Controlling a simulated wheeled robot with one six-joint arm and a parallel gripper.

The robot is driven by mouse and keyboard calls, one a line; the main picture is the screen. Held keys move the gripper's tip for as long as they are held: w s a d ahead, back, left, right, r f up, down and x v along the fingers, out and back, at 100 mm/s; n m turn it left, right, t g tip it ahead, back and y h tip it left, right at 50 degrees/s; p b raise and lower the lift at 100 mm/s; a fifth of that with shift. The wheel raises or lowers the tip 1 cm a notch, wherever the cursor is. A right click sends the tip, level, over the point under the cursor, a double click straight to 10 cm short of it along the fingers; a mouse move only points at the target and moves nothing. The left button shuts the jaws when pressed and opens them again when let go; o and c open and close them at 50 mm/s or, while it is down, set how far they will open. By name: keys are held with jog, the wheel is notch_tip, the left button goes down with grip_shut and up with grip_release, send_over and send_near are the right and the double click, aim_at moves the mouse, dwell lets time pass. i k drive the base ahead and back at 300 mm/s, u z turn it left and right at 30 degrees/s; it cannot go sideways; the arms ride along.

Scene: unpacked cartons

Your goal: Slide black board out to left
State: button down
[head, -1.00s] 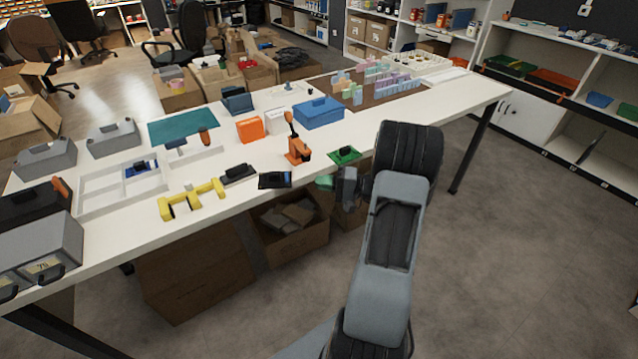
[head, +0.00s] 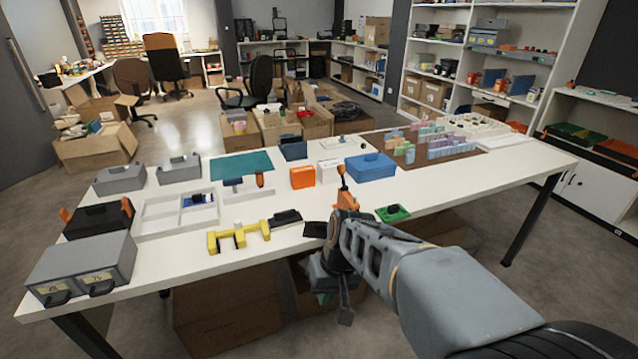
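The black board (head: 315,229) is a flat dark piece lying at the front edge of the white table (head: 270,245). My arm covers the ground just to its right and may hide part of it. My gripper (head: 336,296) hangs below and in front of the table's front edge, close to the board but lower in the picture. I see no contact between them. The gripper is small and dark here, and its finger opening cannot be made out.
A yellow bracket (head: 238,236) and a small black block (head: 286,217) lie left of the board. An orange device (head: 344,197) stands behind my arm. A green board (head: 392,213) lies to the right. Open cartons (head: 225,310) stand under the table.

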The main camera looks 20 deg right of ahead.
aim_at(316, 229)
jog(key=k, duration=0.5)
jog(key=z, duration=0.65)
jog(key=i, duration=0.85)
jog(key=u, duration=1.5)
